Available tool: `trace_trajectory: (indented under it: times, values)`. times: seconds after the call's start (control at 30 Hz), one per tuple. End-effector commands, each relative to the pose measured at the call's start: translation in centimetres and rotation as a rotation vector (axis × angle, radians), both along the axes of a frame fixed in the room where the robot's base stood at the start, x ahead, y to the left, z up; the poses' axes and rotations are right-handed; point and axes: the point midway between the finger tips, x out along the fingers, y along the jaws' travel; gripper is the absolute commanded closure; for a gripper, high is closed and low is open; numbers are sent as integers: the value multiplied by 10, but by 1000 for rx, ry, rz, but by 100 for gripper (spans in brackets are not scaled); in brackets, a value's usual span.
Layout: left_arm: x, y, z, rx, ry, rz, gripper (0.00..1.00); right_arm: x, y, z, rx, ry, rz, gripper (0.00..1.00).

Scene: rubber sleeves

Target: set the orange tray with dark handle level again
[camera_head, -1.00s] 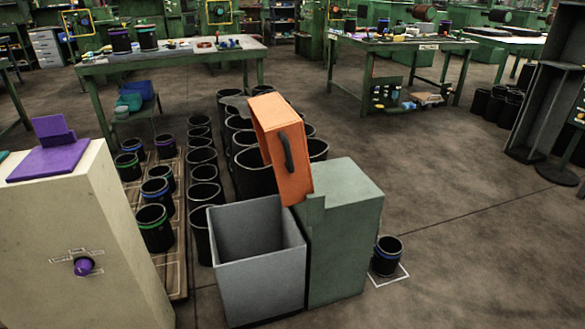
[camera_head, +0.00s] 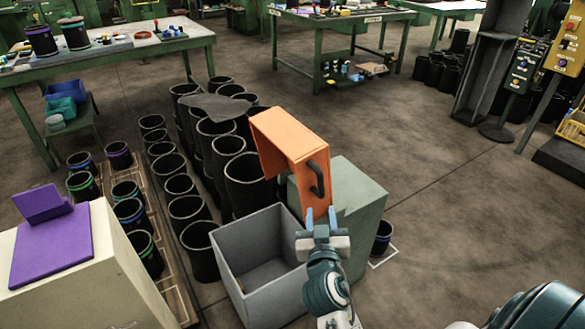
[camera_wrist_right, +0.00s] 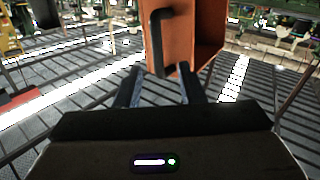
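The orange tray (camera_head: 291,145) is tipped up, its open side turned down and left, above the grey bin and against the grey-green block. Its dark handle (camera_head: 317,178) runs steeply down the face toward me. My right gripper (camera_head: 321,213) is just below the tray's lower end, with its two fingertips apart and nothing between them. In the right wrist view the open fingers (camera_wrist_right: 158,85) point at the tray (camera_wrist_right: 195,30), and the handle (camera_wrist_right: 158,40) hangs ahead of the gap. I cannot tell whether a fingertip touches the tray. My left gripper is not in view.
The open grey bin (camera_head: 258,235) stands left of my right gripper. The grey-green block (camera_head: 355,195) stands behind and right of it. Several black rubber sleeves (camera_head: 190,210) fill the floor at left. A cream cabinet (camera_head: 80,275) with a purple tray is at left.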

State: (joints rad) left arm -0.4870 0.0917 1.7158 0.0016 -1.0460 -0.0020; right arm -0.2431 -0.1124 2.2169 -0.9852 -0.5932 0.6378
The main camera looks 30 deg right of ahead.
Motion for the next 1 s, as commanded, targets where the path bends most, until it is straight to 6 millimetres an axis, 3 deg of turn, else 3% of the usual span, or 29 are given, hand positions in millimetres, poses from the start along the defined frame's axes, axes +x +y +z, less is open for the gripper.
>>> trace_trajectory:
  times: [0.17,0.63,1.0]
  values:
    - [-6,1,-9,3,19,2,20,12,-6,6,-13,-11,-2,64]
    - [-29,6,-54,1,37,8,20,83,-46,5,-11,-9,-4,64]
    - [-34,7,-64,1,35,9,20,96,-54,3,-9,-7,-4,64]
